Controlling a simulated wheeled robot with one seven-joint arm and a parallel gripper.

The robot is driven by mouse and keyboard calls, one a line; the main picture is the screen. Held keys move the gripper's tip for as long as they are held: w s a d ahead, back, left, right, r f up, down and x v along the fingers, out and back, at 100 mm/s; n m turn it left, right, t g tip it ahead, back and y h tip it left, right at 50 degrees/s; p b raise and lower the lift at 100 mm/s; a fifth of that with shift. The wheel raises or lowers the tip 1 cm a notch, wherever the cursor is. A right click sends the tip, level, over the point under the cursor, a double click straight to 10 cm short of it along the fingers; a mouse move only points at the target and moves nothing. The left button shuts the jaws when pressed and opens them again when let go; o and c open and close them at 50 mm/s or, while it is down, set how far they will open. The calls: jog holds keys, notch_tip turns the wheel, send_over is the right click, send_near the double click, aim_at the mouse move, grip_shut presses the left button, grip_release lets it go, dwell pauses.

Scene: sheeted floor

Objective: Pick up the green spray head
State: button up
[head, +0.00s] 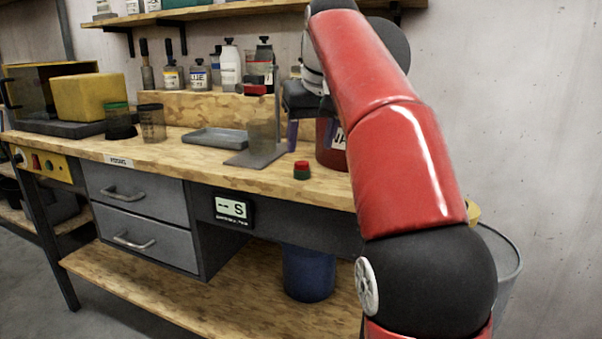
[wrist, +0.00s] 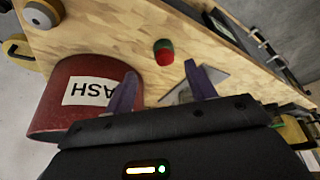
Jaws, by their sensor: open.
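A small round piece (head: 301,170), red on top and green below, stands on the wooden bench top near its front edge. It also shows in the wrist view (wrist: 163,52), beyond the gap between my fingertips. I cannot tell whether it is the green spray head; no other clear spray head shows. My gripper (head: 309,142) is open and empty, pointing down over the bench, above and behind the piece in the head view. Its purple fingers (wrist: 161,80) stand apart in the wrist view and do not touch the piece.
A red bin with a white label (wrist: 58,100) stands close beside my gripper. A grey plate stand (head: 258,157) and a shallow grey tray (head: 214,138) lie to the left. Bottles (head: 229,65) line a raised step behind. Bare bench surrounds the small piece.

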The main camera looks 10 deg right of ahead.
aim_at(303, 162)
jog(key=x, duration=0.2)
jog(key=b+x, duration=0.1)
jog(key=x, duration=0.1)
jog(key=b+x, duration=0.1)
jog(key=x, duration=0.1)
jog(key=shift+w+a+f, duration=0.15)
jog(key=shift+a, duration=0.2)
jog(key=shift+c, duration=0.2)
jog(key=c, duration=1)
notch_tip(303, 162, up, 8)
jog(key=p, duration=0.4)
jog(key=shift+w+r, duration=0.2)
jog(key=shift+r, duration=0.3)
jog(key=shift+s+r, duration=0.15)
jog(key=shift+r, duration=0.3)
